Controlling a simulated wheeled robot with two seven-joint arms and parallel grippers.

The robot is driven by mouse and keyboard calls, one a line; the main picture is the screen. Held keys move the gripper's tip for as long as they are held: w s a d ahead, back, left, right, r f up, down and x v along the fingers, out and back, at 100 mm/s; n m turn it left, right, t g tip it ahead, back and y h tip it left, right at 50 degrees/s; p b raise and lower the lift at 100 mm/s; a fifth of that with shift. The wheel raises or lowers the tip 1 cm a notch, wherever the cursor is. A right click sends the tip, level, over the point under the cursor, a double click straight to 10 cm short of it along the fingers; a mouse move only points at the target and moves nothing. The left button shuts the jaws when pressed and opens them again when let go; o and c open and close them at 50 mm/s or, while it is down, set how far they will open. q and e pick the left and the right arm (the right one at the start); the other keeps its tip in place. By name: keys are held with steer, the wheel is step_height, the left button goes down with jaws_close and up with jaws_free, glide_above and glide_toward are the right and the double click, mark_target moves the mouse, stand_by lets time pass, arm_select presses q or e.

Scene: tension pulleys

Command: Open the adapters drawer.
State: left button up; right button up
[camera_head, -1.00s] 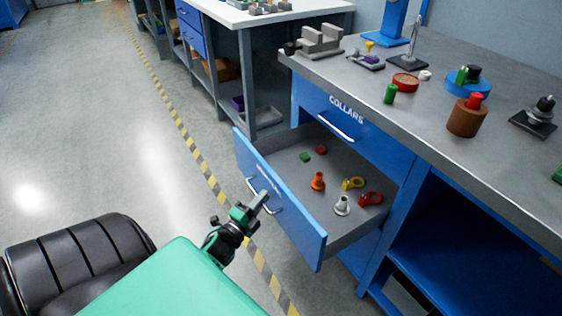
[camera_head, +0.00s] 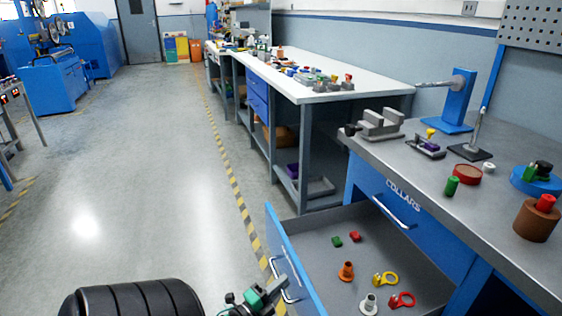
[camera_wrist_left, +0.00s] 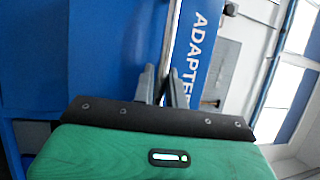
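The adapters drawer (camera_head: 283,257) is the lower blue drawer under the near bench, and it stands pulled far out with its contents showing. Part of its "ADAPTERS" label (camera_wrist_left: 197,55) shows in the left wrist view. My left gripper (camera_head: 275,290) is at the drawer's front. In the left wrist view its two fingers (camera_wrist_left: 163,82) lie close on either side of the metal handle (camera_wrist_left: 170,45) and seem shut on it. The lower part of the drawer is cut off in the head view. My right gripper is not in view.
The collars drawer (camera_head: 412,215) above is shut. Red and green blocks, an orange and a grey adapter (camera_head: 369,304), and yellow and red rings lie in the open drawer. The bench top (camera_head: 425,170) carries a vise and several parts. The floor (camera_head: 130,170) at left is clear.

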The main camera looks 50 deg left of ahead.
arm_select(q)
steer(key=o, duration=0.3)
steer(key=v, duration=1.4)
steer(key=shift+w, duration=0.1)
